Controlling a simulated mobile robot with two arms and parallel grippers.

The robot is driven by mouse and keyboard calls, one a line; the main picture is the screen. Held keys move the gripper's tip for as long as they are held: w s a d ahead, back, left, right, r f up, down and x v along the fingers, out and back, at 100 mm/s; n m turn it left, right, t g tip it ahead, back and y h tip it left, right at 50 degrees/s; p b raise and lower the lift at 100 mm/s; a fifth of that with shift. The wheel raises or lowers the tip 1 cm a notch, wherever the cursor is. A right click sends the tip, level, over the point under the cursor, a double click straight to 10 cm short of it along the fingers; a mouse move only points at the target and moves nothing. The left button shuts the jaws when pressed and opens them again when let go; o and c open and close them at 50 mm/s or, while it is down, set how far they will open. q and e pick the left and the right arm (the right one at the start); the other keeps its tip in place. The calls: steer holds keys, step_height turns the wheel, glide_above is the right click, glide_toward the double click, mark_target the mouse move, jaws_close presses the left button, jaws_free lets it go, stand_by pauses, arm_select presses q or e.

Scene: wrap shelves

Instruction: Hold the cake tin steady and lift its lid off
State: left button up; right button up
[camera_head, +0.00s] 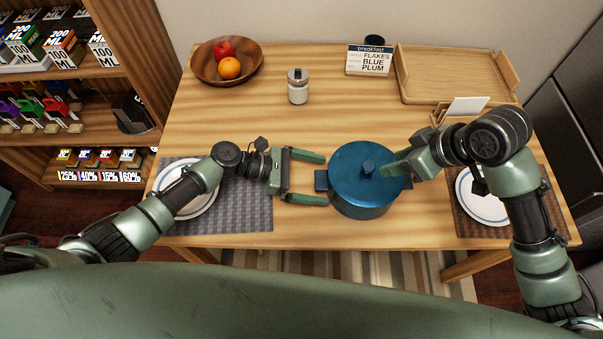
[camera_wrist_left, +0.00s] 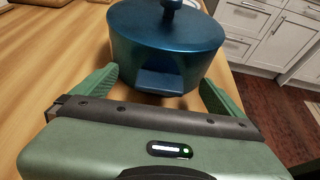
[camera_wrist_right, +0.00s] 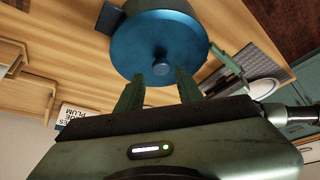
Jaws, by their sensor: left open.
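The cake tin (camera_head: 352,204) is a round metallic blue pot with a flat blue lid (camera_head: 350,155) on top. A round knob (camera_head: 368,167) stands at the lid's middle. A blocky side handle (camera_head: 321,180) sticks out at the tin's left and also shows in the left wrist view (camera_wrist_left: 160,82). My left gripper (camera_head: 326,179) is open, with its fingers on either side of this handle. My right gripper (camera_head: 388,171) is above the lid's right side. In the right wrist view its fingers (camera_wrist_right: 158,90) are partly apart and point at the knob (camera_wrist_right: 161,67). The tin's right side is partly hidden.
A fruit bowl (camera_head: 202,68), a small jar (camera_head: 298,92), a breakfast sign (camera_head: 368,60) and a wooden tray (camera_head: 450,75) stand farther back. Plates on mats lie left (camera_head: 245,205) and right (camera_head: 468,228), beneath my arms. The table between jar and tin is clear.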

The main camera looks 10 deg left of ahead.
arm_select(q)
steer(key=shift+x, duration=0.9)
steer(key=c, duration=2.1)
steer(key=shift+c, duration=0.4)
arm_select(e)
steer(key=o, duration=0.4)
steer(key=r+n+g, duration=0.2)
steer(key=n+g, duration=0.1)
steer(key=n, duration=0.6)
glide_above(374, 165)
steer(key=s, duration=0.1)
steer(key=shift+a+f+h, duration=0.2)
steer(key=shift+a+h, duration=0.2)
step_height(374, 165, up, 4)
steer(key=w+d+f+n+g+h, duration=0.1)
steer(key=w+d+n+g+h, duration=0.15)
steer(key=n, duration=0.65)
steer(key=shift+t, duration=0.35)
steer(key=f, duration=0.3)
steer(key=s+a+f, duration=0.1)
steer(key=f, duration=0.7)
steer(key=shift+s+a, duration=0.15)
steer(key=shift+a, duration=0.15)
